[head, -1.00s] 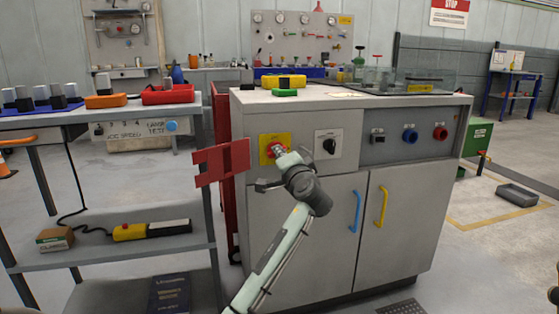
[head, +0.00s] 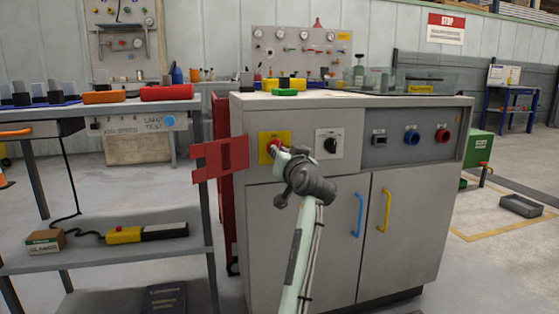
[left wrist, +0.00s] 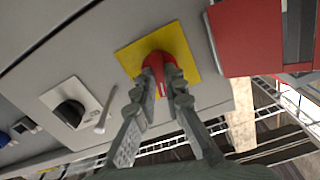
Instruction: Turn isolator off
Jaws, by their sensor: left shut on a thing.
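The isolator is a red rotary knob (head: 274,146) on a yellow square plate (head: 264,137), at the upper left of the grey cabinet front. In the left wrist view the red knob (left wrist: 160,62) sits between my fingers, in front of the yellow plate (left wrist: 184,45). My left gripper (head: 281,154) is shut on the knob; its two fingers (left wrist: 162,88) lie on either side of it. The gripper hides part of the knob, and I cannot read its marked position. My right gripper is not in view.
A black rotary switch (head: 331,146) on a white plate is right of the isolator. A red panel (head: 220,159) juts out close to its left. Blue (head: 358,211) and yellow (head: 385,210) door handles are below. A grey shelf unit (head: 100,254) stands at left.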

